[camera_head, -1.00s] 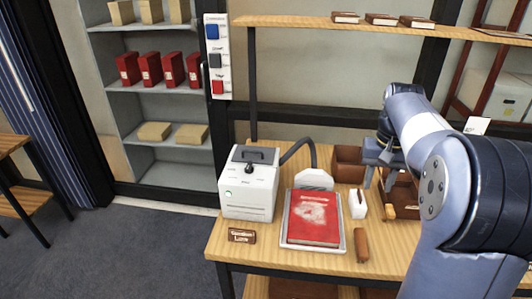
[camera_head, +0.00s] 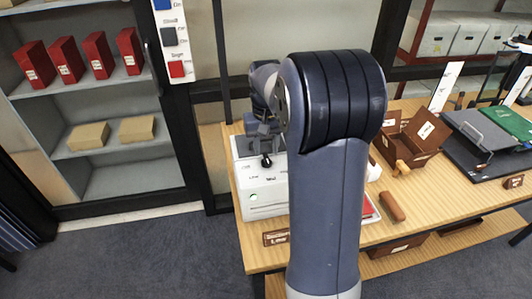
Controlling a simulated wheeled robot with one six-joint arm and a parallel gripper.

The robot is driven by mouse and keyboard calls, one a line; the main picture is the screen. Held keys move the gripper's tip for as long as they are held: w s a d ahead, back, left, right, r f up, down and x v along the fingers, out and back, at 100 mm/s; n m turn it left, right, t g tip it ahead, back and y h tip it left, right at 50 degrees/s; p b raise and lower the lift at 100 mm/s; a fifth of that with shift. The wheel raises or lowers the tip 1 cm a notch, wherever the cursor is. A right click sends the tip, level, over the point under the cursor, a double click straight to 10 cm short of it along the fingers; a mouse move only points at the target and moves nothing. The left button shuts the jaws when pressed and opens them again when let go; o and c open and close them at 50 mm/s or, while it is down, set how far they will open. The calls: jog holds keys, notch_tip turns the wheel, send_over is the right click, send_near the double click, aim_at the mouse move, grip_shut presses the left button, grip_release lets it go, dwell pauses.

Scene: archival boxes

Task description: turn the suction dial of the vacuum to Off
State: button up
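The vacuum (camera_head: 262,205) is a white box on the wooden table, with a small green light on its front. Its suction dial (camera_head: 266,161) is a small black knob on the top face, with small printed labels around it. Which label it points at is too small to tell. My gripper (camera_head: 264,143) is at the vacuum's top, just behind or above the dial. Its fingers are small, dark and partly overlapped, so its opening and any contact with the dial are unclear. My arm hides the vacuum's right side.
A small brown placard (camera_head: 277,238) stands at the table's front edge. A brown box with compartments (camera_head: 412,140) and a dark tray (camera_head: 485,145) are to the right. The red book is mostly hidden behind my arm. Shelves with red boxes (camera_head: 96,52) stand at left.

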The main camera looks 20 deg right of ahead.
aim_at(267, 158)
jog(key=shift+f, duration=1.55)
jog(key=shift+c, duration=0.2)
grip_shut()
